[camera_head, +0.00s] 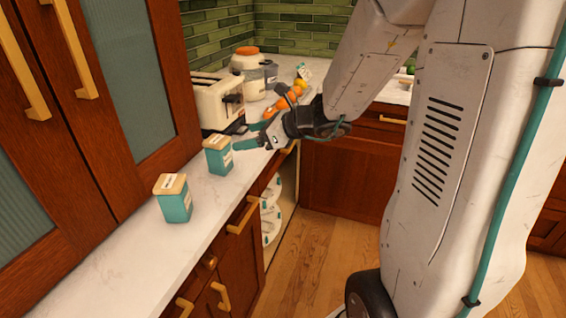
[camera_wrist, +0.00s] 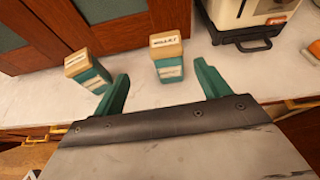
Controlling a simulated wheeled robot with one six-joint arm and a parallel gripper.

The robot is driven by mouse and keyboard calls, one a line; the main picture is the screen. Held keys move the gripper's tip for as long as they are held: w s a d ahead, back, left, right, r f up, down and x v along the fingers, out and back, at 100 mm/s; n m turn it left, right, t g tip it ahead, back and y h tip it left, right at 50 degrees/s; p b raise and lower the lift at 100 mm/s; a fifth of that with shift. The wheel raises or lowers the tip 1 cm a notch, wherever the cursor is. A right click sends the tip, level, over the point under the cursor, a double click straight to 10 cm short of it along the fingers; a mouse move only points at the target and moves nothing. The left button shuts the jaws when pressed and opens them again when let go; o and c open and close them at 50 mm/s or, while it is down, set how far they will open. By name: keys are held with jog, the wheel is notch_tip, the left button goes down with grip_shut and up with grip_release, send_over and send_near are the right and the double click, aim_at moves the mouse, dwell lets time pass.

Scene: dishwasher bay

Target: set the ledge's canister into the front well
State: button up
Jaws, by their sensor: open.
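Two teal canisters with pale wooden lids and white labels stand upright on the white counter (camera_head: 120,245). One canister (camera_head: 175,205) is nearer in the head view. The other canister (camera_head: 218,160) is closer to the toaster. My gripper (camera_head: 244,137) is open and empty, just right of the toaster-side canister. In the wrist view, that canister (camera_wrist: 171,72) shows beyond the gap between my teal fingers (camera_wrist: 161,68); the other canister (camera_wrist: 90,72) stands left, past the left finger. I cannot make out which place is the front well.
A cream toaster (camera_head: 219,102) stands behind the canisters, with a jar (camera_head: 251,72) and orange items (camera_head: 290,97) farther back. A tall wooden cabinet (camera_head: 100,90) borders the counter on the left. Below the counter, white curved shelves (camera_head: 271,218) show in an open cabinet. The front counter is clear.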

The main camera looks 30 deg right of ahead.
jog(key=s+a+r+n+g, duration=0.2)
jog(key=s+a+n+g, duration=0.25)
jog(key=s+n, duration=0.3)
jog(key=s+a+r+n+g, duration=0.2)
jog(key=s+a+n+g, duration=0.1)
jog(key=s+a+n, duration=0.4)
jog(key=s+d+n+g+h, duration=0.1)
jog(key=s+d+n+h, duration=0.3)
jog(key=s+n, duration=0.3)
jog(key=s+d+n+g+h, duration=0.1)
jog(key=s+d+n+h, duration=0.3)
jog(key=s+n, duration=0.2)
jog(key=shift+s+n, duration=0.35)
jog(key=shift+s, duration=0.25)
jog(key=shift+d, duration=0.1)
